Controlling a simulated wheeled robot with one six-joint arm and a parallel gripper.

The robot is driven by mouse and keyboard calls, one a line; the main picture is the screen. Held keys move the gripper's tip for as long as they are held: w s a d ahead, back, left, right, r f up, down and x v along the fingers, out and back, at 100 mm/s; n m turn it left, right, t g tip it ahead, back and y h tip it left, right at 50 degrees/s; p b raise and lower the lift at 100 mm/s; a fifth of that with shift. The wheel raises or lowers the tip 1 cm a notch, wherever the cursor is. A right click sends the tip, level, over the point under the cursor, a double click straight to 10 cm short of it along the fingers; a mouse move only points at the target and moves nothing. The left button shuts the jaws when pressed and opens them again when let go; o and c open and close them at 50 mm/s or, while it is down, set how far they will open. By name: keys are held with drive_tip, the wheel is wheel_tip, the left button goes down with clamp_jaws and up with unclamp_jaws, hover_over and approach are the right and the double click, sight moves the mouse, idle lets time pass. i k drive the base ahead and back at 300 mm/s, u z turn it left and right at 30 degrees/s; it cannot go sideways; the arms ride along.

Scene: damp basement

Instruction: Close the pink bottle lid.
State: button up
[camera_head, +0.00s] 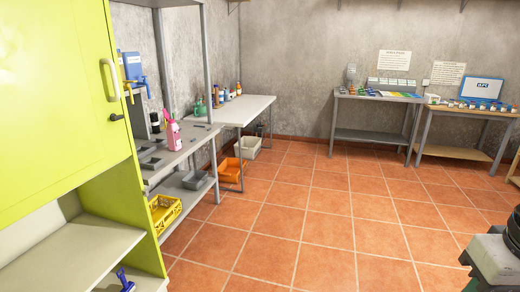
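The pink bottle (173,135) stands upright on the grey shelf unit at the left, near its front edge. Its top is narrow and small in the picture, and I cannot tell whether its lid is open or shut. My gripper is not in view.
A yellow-green cabinet (60,90) fills the left foreground. A white table (238,108) with several bottles stands beyond the grey shelf unit (190,143). A yellow crate (163,214) sits low on the unit. The tiled floor (300,220) in the middle is clear. Tables (375,137) stand along the back wall.

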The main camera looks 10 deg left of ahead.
sight(166, 115)
drive_tip(key=u, duration=0.25)
drive_tip(key=i, duration=2.05)
drive_tip(key=u, duration=0.9)
drive_tip(key=i, duration=1.55)
drive_tip(key=u, duration=0.5)
